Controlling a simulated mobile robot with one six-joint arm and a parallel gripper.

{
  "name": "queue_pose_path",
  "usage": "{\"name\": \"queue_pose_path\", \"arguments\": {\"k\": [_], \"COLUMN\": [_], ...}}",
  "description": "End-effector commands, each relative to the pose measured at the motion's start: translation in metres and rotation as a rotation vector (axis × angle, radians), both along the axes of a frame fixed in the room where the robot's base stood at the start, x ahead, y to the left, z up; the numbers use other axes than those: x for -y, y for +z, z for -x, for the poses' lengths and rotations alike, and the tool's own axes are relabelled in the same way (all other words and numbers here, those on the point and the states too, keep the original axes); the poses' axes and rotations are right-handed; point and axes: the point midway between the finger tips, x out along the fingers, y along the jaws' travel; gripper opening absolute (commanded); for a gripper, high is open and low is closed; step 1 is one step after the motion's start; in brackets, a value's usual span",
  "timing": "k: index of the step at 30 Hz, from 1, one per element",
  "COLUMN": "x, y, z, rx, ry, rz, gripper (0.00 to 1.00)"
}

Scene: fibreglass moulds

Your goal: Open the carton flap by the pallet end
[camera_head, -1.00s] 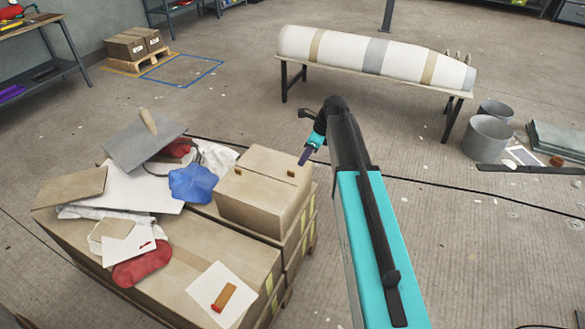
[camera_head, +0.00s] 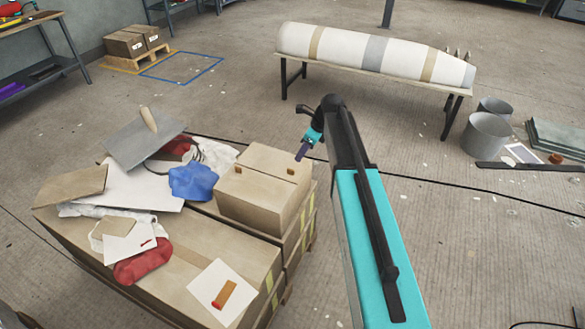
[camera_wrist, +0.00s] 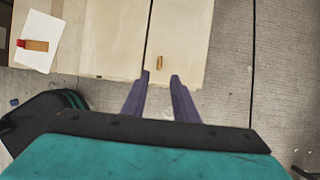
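The small closed carton (camera_head: 255,208) sits on the large cartons of the loaded pallet. A seam splits its top into two flaps, and two small brown tabs (camera_head: 291,171) show on the far flap (camera_head: 275,160). In the wrist view, the far flap (camera_wrist: 186,35) lies right of the seam and the near flap (camera_wrist: 115,35) left of it. One tab (camera_wrist: 159,62) shows just beyond my fingers. My gripper (camera_head: 302,156) is above the carton's right end. Its two purple fingers (camera_wrist: 160,77) are apart with nothing between them. Whether they touch the carton is unclear.
Cloths, boards and a white sheet (camera_head: 205,292) clutter the large cartons left of the small carton. A long white mould (camera_head: 345,48) lies on a bench behind, with grey buckets (camera_head: 487,136) at right. A dark cable crosses the floor. Floor right of the pallet is mostly clear.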

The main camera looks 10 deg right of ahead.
Motion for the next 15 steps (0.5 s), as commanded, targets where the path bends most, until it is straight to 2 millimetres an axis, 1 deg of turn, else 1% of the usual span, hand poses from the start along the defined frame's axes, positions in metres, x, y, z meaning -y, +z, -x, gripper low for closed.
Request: {"name": "queue_pose_path", "arguments": {"k": [15], "x": [-0.02], "y": [-0.056], "z": [-0.014], "rx": [-0.002], "ry": [0.002], "rz": [0.0], "gripper": [0.27]}}
